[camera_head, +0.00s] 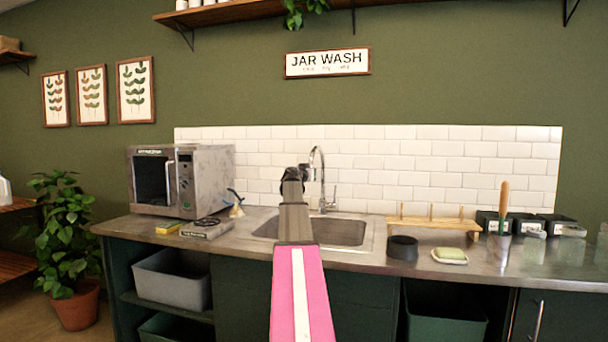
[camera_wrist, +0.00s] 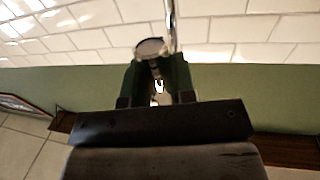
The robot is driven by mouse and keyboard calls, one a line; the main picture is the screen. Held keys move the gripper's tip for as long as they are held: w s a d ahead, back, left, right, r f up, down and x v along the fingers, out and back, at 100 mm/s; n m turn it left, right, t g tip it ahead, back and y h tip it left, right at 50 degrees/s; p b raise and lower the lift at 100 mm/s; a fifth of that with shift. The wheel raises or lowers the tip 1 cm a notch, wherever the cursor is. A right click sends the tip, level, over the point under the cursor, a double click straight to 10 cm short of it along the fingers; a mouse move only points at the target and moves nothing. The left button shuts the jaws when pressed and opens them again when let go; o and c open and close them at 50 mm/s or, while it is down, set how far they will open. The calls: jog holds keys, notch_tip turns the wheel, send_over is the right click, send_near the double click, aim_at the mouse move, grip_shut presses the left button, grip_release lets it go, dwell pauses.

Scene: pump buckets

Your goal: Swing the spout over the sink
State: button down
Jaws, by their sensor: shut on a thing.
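The chrome faucet stands behind the sink, and its tall curved spout (camera_head: 320,157) arches up and bends down to the left. The sink (camera_head: 345,233) is a steel basin set in the counter; my arm hides part of it. My gripper (camera_head: 304,172) is raised in front of the faucet, at the spout's downturned end. In the wrist view my gripper (camera_wrist: 156,66) has its dark green fingers closed around the spout's end, and the chrome spout (camera_wrist: 171,18) runs up from there. The exact contact is partly hidden.
A microwave (camera_head: 202,172) stands left on the counter, with a yellow sponge (camera_head: 168,228) before it. Right of the sink are a dark round bowl (camera_head: 403,248), a soap dish (camera_head: 450,261) and a wooden peg rack (camera_head: 432,224). Air above the sink's right side is clear.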

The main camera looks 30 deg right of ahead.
jog(key=shift+s+d, duration=0.6)
jog(key=shift+s, duration=0.15)
jog(key=c, duration=1)
grip_release()
jog(key=shift+o, duration=0.2)
jog(key=v, duration=1)
jog(key=shift+s+a, duration=0.15)
jog(key=shift+a, duration=0.2)
